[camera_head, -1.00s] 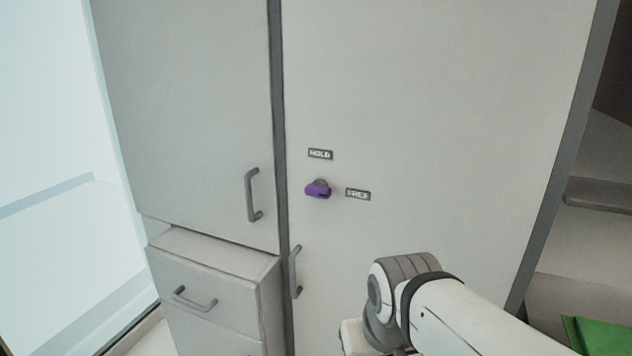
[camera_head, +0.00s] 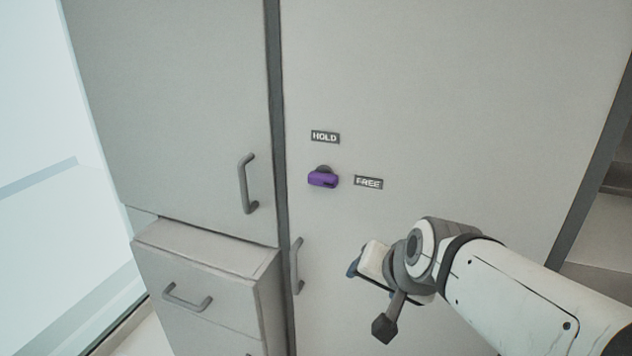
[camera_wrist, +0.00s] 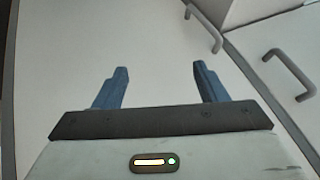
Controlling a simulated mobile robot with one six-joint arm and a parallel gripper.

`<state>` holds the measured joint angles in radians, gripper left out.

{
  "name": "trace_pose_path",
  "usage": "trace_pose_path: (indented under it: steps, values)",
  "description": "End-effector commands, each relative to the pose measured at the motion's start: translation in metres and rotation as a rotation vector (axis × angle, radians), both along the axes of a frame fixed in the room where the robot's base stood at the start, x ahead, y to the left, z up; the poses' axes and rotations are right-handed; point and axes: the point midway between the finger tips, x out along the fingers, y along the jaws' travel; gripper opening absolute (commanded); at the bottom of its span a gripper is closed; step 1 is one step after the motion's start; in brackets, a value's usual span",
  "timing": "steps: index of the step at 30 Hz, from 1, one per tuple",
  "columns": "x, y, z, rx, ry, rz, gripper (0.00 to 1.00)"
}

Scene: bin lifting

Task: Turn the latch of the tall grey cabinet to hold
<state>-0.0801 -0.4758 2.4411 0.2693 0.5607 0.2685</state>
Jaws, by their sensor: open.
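The tall grey cabinet (camera_head: 440,90) fills the middle and right of the head view. Its purple latch (camera_head: 323,180) sits on the door, lying roughly level. A HOLD label (camera_head: 325,137) is above the latch and a FREE label (camera_head: 368,182) is to its right. My gripper (camera_head: 354,268) is in the head view, below and right of the latch and apart from it. In the wrist view my gripper (camera_wrist: 158,85) has two blue fingers spread wide, with nothing between them. The latch is not in the wrist view.
The cabinet door has a vertical handle (camera_head: 297,266) below the latch. To the left stand a cupboard with a handle (camera_head: 248,184) and a drawer unit (camera_head: 205,280) that juts forward. The door surface around the latch is clear.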

Motion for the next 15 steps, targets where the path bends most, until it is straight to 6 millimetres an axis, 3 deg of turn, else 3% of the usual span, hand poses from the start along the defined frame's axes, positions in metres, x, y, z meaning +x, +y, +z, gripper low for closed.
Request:
trace_pose_path:
  steps: [1,3,9,15]
  values:
    - [0.023,0.025,0.004,0.134,-0.067,-0.079,0.70]
    - [0.052,0.054,0.022,0.357,-0.152,-0.223,0.76]
    - [0.110,0.113,0.076,1.044,-0.290,-0.615,0.78]
    - [0.131,0.130,0.098,1.711,-0.344,-1.029,0.78]
